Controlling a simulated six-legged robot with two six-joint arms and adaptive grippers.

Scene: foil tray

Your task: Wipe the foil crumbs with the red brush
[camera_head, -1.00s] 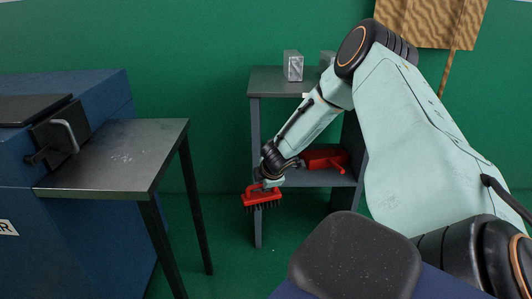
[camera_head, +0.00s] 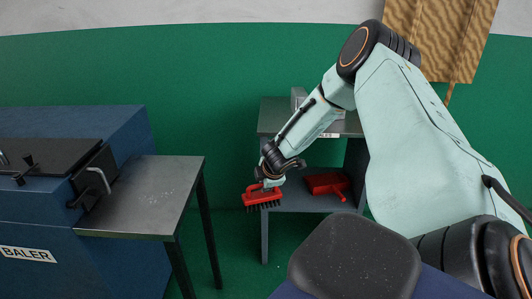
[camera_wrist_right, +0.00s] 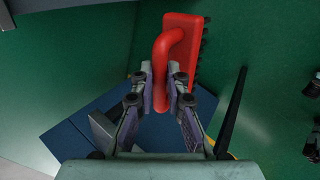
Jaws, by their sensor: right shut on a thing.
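The red brush (camera_head: 262,198) hangs in my right gripper (camera_head: 270,184), bristles down, in front of the grey shelf and to the right of the metal table. In the right wrist view my right gripper (camera_wrist_right: 165,92) is shut on the handle of the brush (camera_wrist_right: 182,38), with a finger on each side. Small pale foil crumbs (camera_head: 162,193) lie on the metal table top (camera_head: 125,222). The brush is apart from the table. My left gripper is not in view.
The blue baler (camera_head: 40,225) stands against the table's left side, with a handled latch at its edge. The grey shelf (camera_head: 285,118) holds a metallic block on top and a red dustpan-like thing (camera_head: 327,183) on its lower board. Free floor lies between table and shelf.

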